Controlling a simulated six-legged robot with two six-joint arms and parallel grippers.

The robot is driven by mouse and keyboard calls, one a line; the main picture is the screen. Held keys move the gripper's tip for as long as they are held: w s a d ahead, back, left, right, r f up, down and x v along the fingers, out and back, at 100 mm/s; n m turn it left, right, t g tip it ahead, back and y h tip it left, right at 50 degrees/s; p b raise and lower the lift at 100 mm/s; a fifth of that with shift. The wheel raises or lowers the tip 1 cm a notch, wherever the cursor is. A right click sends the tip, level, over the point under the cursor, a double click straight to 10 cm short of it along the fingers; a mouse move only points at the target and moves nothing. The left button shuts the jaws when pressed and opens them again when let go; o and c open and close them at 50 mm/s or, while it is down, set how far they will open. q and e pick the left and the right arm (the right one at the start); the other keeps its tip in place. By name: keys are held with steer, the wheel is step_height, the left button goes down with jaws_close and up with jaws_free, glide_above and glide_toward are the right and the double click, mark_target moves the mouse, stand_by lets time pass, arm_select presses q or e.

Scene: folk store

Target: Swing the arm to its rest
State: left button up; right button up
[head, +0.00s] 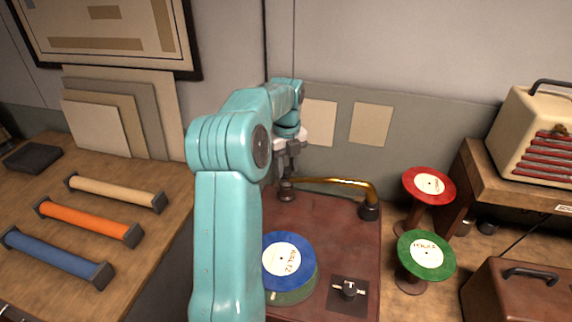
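A dark red-brown record player (335,240) stands in the middle. Its brass tonearm (335,182) runs along the back edge, from a dark round post (369,207) at the right to a dark end piece (287,192) at the left. A blue record (288,258) with a cream label lies on the turntable, partly hidden by my arm. My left gripper (287,172) points down at the tonearm's left end, at or just above the end piece. Whether it touches or grips it is unclear. A separate rest for the tonearm is not distinguishable. My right gripper is out of view.
A black control plate with a knob (349,291) sits at the player's front right. Red (428,185) and green (426,255) records stand on pedestals to the right. Beige, orange (88,221) and blue bars lie on the left table. The wall is close behind.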

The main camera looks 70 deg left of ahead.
arm_select(q)
steer(key=o, duration=0.3)
steer(key=shift+w+a, duration=0.1)
steer(key=shift+w, duration=0.05)
steer(key=shift+r, duration=0.25)
step_height(320, 180, up, 16)
steer(key=p, duration=0.2)
steer(key=shift+f, duration=0.15)
stand_by(0.6)
